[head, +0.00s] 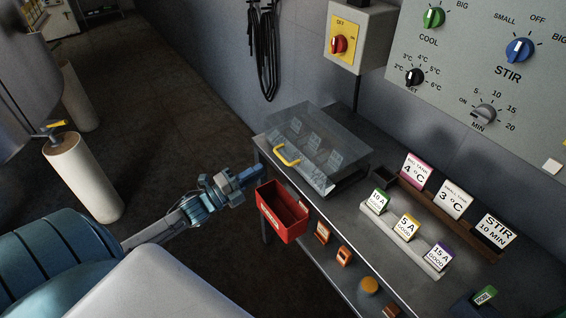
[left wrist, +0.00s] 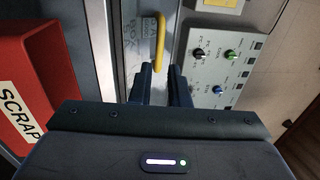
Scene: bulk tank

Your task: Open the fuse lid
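The fuse lid (head: 335,127) is a clear box-like cover on the bench, and it looks closed over several labelled pieces. Its yellow handle (head: 287,156) is on the front left side. My left gripper (head: 254,174) is left of the handle, near the bench's front edge, and apart from it. In the left wrist view the two dark fingers (left wrist: 163,84) are apart with nothing between them, and the yellow handle (left wrist: 160,42) shows just beyond their tips. My right gripper is not in view.
A red scrap bin (head: 283,212) hangs at the bench front, close to my left gripper; it also shows in the left wrist view (left wrist: 25,75). A fuse rack (head: 407,231) and a sign rail (head: 450,213) stand right of the lid. A control panel (head: 470,60) is on the wall behind.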

